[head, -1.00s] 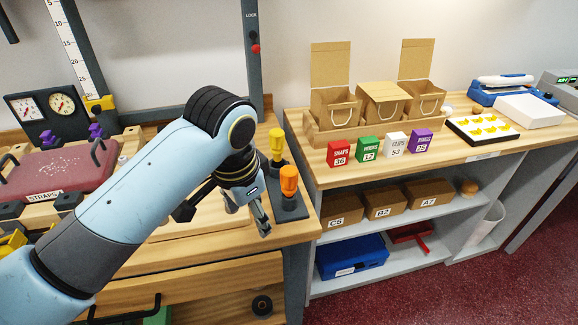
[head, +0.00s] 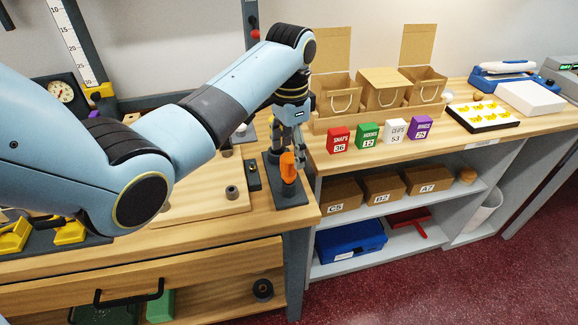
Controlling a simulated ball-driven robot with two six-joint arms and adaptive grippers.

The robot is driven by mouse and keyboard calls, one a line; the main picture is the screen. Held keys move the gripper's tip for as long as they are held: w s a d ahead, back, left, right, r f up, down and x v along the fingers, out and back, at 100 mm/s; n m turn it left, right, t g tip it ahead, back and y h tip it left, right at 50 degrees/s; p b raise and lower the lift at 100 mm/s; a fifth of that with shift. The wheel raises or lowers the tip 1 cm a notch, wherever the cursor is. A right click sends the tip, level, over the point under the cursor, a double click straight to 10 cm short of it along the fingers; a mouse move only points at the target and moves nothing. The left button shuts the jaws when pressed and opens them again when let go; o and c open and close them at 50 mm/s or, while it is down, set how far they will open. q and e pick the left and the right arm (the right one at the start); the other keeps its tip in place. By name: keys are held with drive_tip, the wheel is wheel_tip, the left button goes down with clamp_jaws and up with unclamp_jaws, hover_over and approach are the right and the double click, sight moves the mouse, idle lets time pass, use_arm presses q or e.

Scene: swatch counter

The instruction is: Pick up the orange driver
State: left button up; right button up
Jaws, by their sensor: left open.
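The orange driver (head: 288,169) stands upright, handle up, in a dark holder (head: 292,198) near the right end of the wooden workbench. My left gripper (head: 289,157) reaches down from above, fingers pointing down and open. Its fingertips are at the driver's handle, one on either side as seen here. I cannot tell whether they touch it. The upper part of the handle is partly hidden by the fingers. My right gripper is not in view.
A row of red, green, white and purple boxes (head: 339,140) stands on the counter (head: 460,143) to the right, with paper bags behind. A small dark block (head: 252,175) and a wooden board (head: 205,200) lie left of the holder. The yellow driver is hidden.

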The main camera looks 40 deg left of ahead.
use_arm(q)
drive_tip(key=f, duration=0.4)
drive_tip(key=shift+s+d+p, duration=0.2)
drive_tip(key=shift+p, duration=0.1)
drive_tip(key=shift+f, duration=0.45)
drive_tip(key=c, duration=1.2)
drive_tip(key=shift+r, duration=0.2)
drive_tip(key=shift+w+r, duration=0.1)
drive_tip(key=shift+r, duration=0.15)
drive_tip(key=r, duration=0.3)
drive_tip(key=shift+d+r+b, duration=0.3)
drive_tip(key=shift+d, duration=0.05)
drive_tip(key=w+d+r+b, duration=0.2)
drive_tip(key=d+r, duration=0.4)
drive_tip(key=d, duration=0.4)
drive_tip(key=shift+d+r, duration=0.35)
drive_tip(key=shift+d, duration=0.05)
drive_tip(key=shift+w, duration=0.1)
